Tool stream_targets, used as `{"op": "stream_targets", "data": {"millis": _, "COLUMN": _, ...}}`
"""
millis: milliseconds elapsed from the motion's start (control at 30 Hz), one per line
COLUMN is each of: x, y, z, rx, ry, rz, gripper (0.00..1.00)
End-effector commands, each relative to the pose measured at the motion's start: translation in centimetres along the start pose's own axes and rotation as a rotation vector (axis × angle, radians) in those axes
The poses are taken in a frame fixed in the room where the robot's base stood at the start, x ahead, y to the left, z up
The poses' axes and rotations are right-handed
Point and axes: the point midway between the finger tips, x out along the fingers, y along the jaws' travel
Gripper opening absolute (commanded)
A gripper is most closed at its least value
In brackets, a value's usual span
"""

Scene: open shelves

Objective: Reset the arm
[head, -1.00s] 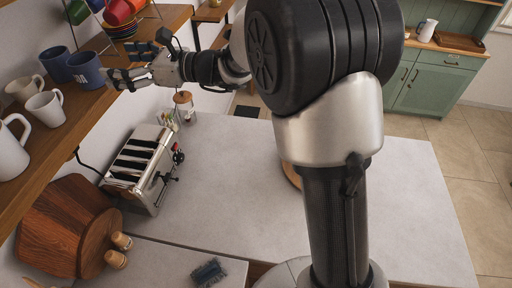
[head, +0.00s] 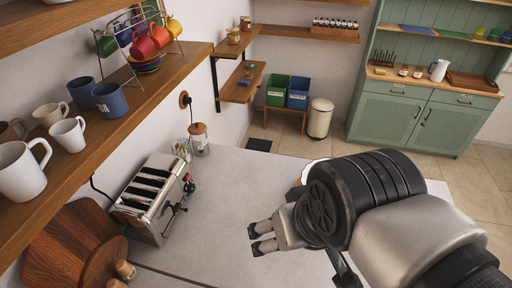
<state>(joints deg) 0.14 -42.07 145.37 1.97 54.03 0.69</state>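My arm is folded back at the lower right of the head view, over the pale counter (head: 222,195). My gripper (head: 256,238) points left above the counter, in front of my wrist. Its two fingertips are apart with a narrow gap between them, and nothing shows in it. It is clear of the shelf and the toaster. Part of the counter behind my arm is hidden.
A wooden shelf (head: 150,75) at left holds white mugs (head: 22,172), blue mugs (head: 107,98) and a rack of coloured cups (head: 143,45). A toaster (head: 153,198), a lidded jar (head: 199,140) and wooden boards (head: 62,245) stand below. The middle counter is clear.

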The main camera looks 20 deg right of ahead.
Motion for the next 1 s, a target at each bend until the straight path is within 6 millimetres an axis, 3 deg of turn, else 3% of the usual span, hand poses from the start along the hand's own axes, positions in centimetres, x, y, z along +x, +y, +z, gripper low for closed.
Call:
{"op": "stream_targets", "data": {"millis": 367, "x": -0.1, "y": 0.8, "z": 0.2, "rx": -0.036, "ry": 0.013, "rz": 0.031, "gripper": 0.76}}
{"op": "stream_targets", "data": {"millis": 533, "x": 1.1, "y": 0.8, "z": 0.7, "rx": -0.034, "ry": 0.013, "rz": 0.030, "gripper": 0.76}}
{"op": "stream_targets", "data": {"millis": 667, "x": 3.4, "y": 0.9, "z": 1.7, "rx": -0.034, "ry": 0.012, "rz": 0.029, "gripper": 0.76}}
{"op": "stream_targets", "data": {"millis": 1000, "x": 12.2, "y": 1.2, "z": 5.3, "rx": -0.033, "ry": 0.012, "rz": 0.029, "gripper": 0.76}}
